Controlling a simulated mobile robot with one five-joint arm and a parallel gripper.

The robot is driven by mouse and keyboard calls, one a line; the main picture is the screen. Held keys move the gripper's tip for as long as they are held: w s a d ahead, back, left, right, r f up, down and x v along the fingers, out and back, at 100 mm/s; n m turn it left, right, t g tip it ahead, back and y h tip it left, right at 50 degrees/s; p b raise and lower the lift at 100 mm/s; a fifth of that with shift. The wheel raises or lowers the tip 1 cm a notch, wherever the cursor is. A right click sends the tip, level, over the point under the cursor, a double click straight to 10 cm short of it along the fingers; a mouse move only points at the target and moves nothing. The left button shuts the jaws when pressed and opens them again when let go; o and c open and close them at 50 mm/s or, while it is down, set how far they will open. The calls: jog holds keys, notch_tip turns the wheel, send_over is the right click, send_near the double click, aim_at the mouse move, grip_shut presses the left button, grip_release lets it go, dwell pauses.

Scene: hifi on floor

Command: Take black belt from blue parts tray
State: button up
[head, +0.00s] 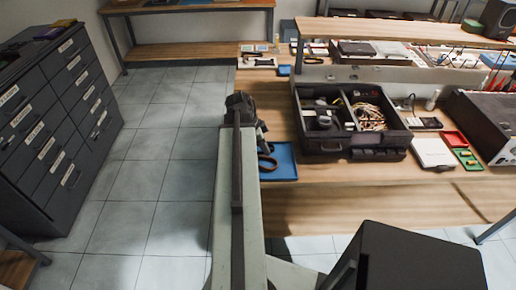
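The blue parts tray (284,160) lies flat near the left front edge of the wooden workbench. A dark looped thing (267,162), which looks like the black belt, shows over the left part of the tray. My arm hides the tray's left side. My gripper (263,139) is at the far end of my arm, beside the tray's left edge and close to the dark loop. Its fingers are small and dark, and I cannot tell whether they are open or touch the belt.
A black open case (324,145) with cables stands right of the tray. A white box (433,153), a red tray (454,140) and a green tray (467,158) lie farther right. A dark drawer cabinet (50,140) stands at left. The tiled floor (150,180) between is clear.

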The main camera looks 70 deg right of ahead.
jog(key=shift+f, duration=0.1)
grip_shut()
